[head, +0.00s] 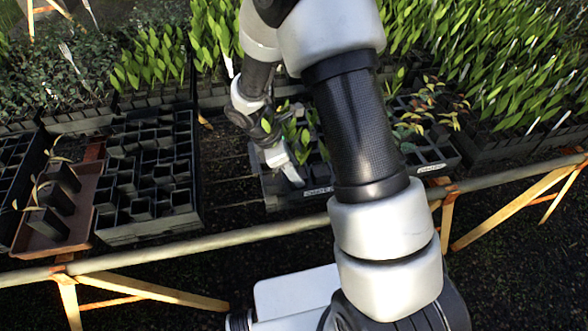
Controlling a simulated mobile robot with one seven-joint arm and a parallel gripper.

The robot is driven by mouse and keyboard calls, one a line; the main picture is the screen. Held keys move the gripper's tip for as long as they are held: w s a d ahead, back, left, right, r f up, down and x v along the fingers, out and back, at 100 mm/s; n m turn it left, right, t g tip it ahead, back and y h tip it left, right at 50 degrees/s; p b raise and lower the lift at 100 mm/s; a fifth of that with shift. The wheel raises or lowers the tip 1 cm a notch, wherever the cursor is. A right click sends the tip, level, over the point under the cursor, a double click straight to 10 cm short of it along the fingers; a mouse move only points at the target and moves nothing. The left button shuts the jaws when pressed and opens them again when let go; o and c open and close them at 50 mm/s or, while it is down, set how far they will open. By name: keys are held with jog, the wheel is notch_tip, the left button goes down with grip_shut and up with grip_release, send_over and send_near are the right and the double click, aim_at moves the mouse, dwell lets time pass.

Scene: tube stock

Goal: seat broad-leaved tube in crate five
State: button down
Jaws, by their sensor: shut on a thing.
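My gripper (284,166) reaches down at the near left part of a black crate (318,192) in the middle of the bench. It is shut on a tube, which is mostly hidden by the fingers and crate; I cannot tell whether it is fully down in a cell. Broad green leaves (303,137) stand right beside the gripper, and I cannot tell which belong to the held tube. Small pale labels on the crate fronts are too small to read. My arm hides the crate's right part.
Another black crate (437,155) with reddish seedlings stands to the right. A black crate of empty tubes (148,232) and a brown tray (84,243) with several potted seedlings stand left. Bare slats (226,170) lie between. A rail (180,239) runs along the front; dense plants fill the back.

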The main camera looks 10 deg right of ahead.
jog(key=shift+f, duration=0.2)
jog(key=c, duration=1)
grip_release()
jog(key=p+v, duration=0.2)
jog(key=v, duration=1.5)
jog(key=shift+a+r, duration=0.1)
jog(key=shift+r, duration=0.2)
jog(key=shift+s, duration=0.1)
jog(key=s+d+r+m+t+y+p, duration=0.1)
jog(key=s+d+r+m+t+p, duration=0.1)
jog(key=s+r+m, duration=0.4)
jog(key=s+d+r+m+t+y+p, duration=0.1)
jog(key=s+d+r+m+y+p, duration=0.1)
jog(key=s+r+m, duration=0.4)
jog(key=s+d+r+m+t+y+p, duration=0.1)
jog(key=s+d+r+m+t+p, duration=0.1)
jog(key=s+r+m, duration=0.4)
jog(key=shift+s+d+r+t+y+p, duration=0.1)
jog(key=shift+d+r+p, duration=0.25)
jog(key=shift+r, duration=0.6)
jog(key=shift+w+d+r+t+y+p, duration=0.1)
jog(key=shift+d+r+p, duration=0.2)
jog(key=shift+r, duration=0.65)
jog(key=shift+s+d+r+t+y+p, duration=0.1)
jog(key=shift+d+r+p, duration=0.2)
jog(key=shift+r, duration=0.7)
